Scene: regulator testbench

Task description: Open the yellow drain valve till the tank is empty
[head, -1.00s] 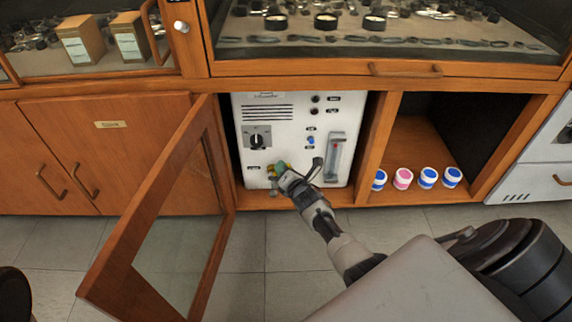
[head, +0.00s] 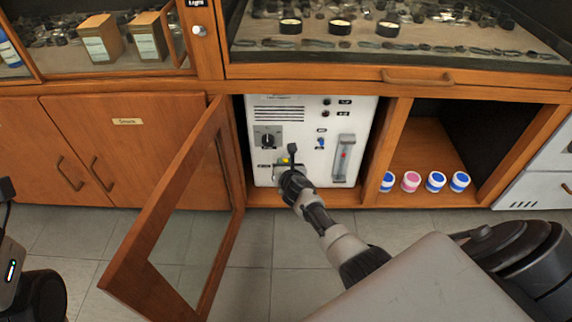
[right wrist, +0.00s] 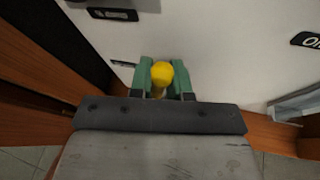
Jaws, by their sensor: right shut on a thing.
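The yellow drain valve (head: 284,160) sits low on the front of a white panel unit (head: 270,180). In the right wrist view its round yellow knob (right wrist: 162,74) is between two green finger pads. My right gripper (right wrist: 161,80) is shut on the knob. In the head view my right gripper (head: 288,166) reaches the unit's lower front and covers most of the valve. A clear upright gauge (head: 343,158) with a red mark is right of it. I cannot read a liquid level. My left gripper is not in view.
The floor in front is clear.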

